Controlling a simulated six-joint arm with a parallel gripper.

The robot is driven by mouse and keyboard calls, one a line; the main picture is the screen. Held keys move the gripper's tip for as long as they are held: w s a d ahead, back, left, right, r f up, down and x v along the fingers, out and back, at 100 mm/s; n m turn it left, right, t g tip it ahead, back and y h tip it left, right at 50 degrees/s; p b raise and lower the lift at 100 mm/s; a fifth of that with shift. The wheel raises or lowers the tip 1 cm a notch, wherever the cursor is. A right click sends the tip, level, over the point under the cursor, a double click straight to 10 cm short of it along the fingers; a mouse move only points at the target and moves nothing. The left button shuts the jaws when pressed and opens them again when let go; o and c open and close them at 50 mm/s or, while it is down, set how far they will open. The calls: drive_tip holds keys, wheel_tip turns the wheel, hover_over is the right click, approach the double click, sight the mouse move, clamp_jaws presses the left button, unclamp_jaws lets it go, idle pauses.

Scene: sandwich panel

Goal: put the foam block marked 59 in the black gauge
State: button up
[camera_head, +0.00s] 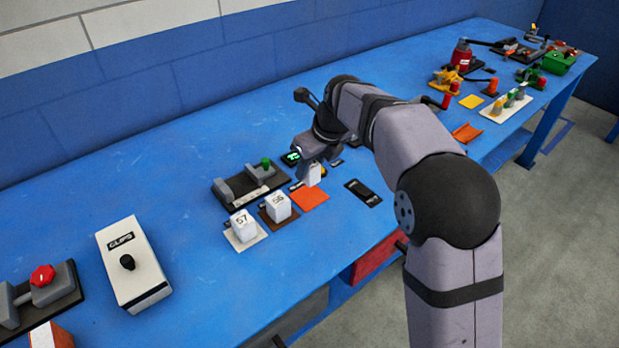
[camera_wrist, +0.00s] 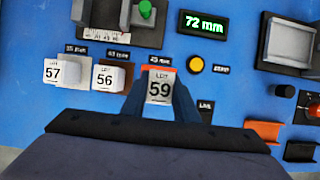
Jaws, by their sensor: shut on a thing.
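The white foam block marked 59 (camera_wrist: 159,88) is between my gripper's (camera_wrist: 160,104) two fingers, its label facing the wrist camera. My gripper is shut on it. In the head view the block (camera_head: 313,176) is at the orange mat (camera_head: 310,200); I cannot tell whether it touches the mat. The black gauge (camera_head: 225,201), with grey jaws and a green knob, lies to the left, behind the other two blocks. It also shows at the top left of the wrist view (camera_wrist: 147,38). A scale strip runs along its front.
Block 57 (camera_head: 242,227) stands on a white mat and block 56 (camera_head: 278,207) on a brown mat, left of my gripper. A display reading 72 mm (camera_wrist: 204,24) and a yellow button (camera_wrist: 197,64) are near. A black tray (camera_head: 363,193) lies to the right.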

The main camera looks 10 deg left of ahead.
drive_tip(key=shift+r, duration=2)
drive_tip(key=shift+a+r+p, duration=0.2)
drive_tip(key=shift+r+p, duration=0.2)
drive_tip(key=shift+p, duration=0.15)
drive_tip(key=s+a+n+g+p, duration=0.15)
drive_tip(key=s+a+p, duration=0.35)
drive_tip(key=p, duration=0.6)
drive_tip(key=s+a+n+t+p, duration=0.1)
drive_tip(key=s+a+n+p, duration=0.15)
drive_tip(key=a+p, duration=0.7)
drive_tip(key=w+a+m+p, duration=0.2)
drive_tip(key=w+a+m, duration=0.1)
drive_tip(key=w, duration=0.5)
drive_tip(key=shift+a+f+m+p, duration=0.25)
drive_tip(key=shift+a+m+p, duration=0.1)
drive_tip(key=shift+m, duration=0.15)
drive_tip(key=shift+w+d+f, duration=0.1)
drive_tip(key=shift+f, duration=0.05)
drive_tip(key=shift+f+b, duration=1.55)
drive_tip(key=shift+f, duration=0.8)
